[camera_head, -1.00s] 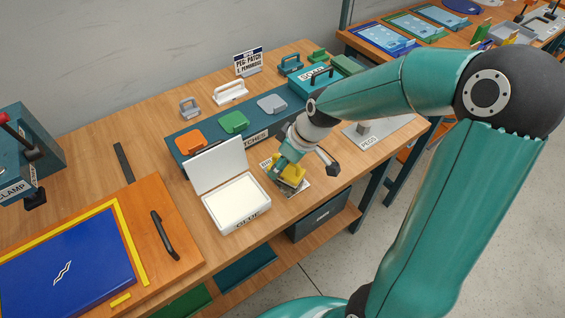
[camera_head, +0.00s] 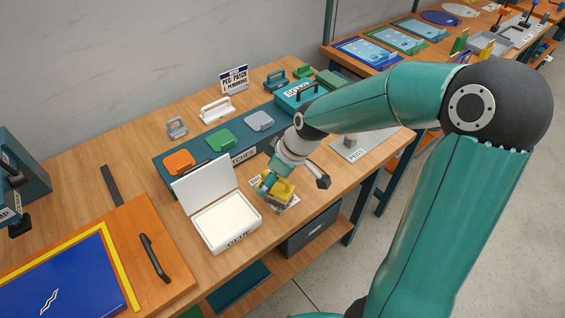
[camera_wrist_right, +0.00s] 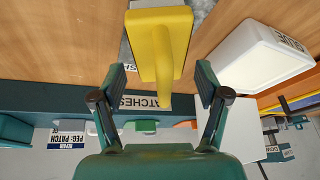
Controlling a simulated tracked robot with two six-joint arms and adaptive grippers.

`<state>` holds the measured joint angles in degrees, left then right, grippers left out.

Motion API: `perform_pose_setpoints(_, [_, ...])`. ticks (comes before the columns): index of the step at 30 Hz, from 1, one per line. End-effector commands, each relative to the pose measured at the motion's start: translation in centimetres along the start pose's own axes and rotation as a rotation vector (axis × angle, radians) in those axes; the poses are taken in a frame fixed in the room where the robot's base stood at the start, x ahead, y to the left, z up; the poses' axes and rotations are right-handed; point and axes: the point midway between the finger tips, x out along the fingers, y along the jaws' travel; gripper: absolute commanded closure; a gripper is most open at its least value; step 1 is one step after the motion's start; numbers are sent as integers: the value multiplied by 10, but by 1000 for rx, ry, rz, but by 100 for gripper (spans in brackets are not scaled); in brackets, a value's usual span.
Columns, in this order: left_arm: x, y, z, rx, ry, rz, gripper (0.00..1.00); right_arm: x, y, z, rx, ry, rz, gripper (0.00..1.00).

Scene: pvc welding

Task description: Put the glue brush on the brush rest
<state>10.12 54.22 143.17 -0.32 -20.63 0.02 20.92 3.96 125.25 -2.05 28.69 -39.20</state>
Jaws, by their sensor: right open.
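The glue brush (camera_head: 281,190), a yellow block with a narrower handle, sits at the front of the bench, over a grey plate (camera_head: 291,204) with a partly hidden label starting "BR". The plate looks like the brush rest. My right gripper (camera_head: 269,183) is down at the brush, partly covering it. In the right wrist view the yellow brush (camera_wrist_right: 162,40) reaches between the two fingers of my open right gripper (camera_wrist_right: 162,84), with a gap on each side of the handle. Whether the brush lies fully on the plate is hard to tell. My left gripper is out of view.
An open white glue box (camera_head: 228,222) stands just left of the brush. Behind is a patch rack (camera_head: 247,143) with orange, green and grey patches. A pegs plate (camera_head: 349,148) lies to the right. The bench's front edge is close to the brush.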

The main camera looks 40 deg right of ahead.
Motion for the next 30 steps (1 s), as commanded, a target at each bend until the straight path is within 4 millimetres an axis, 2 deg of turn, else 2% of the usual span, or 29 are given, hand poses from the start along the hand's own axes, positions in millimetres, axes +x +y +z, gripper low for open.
perform_pose_setpoints(9, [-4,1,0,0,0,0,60,-62,1,-1,0,5,4,25])
perform_pose_setpoints(15, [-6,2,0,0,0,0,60,-96,0,-1,0,3,2,25])
perform_pose_setpoints(21, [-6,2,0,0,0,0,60,-111,0,0,0,1,0,25])
perform_pose_setpoints(30, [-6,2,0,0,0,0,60,-112,0,0,1,0,0,25])
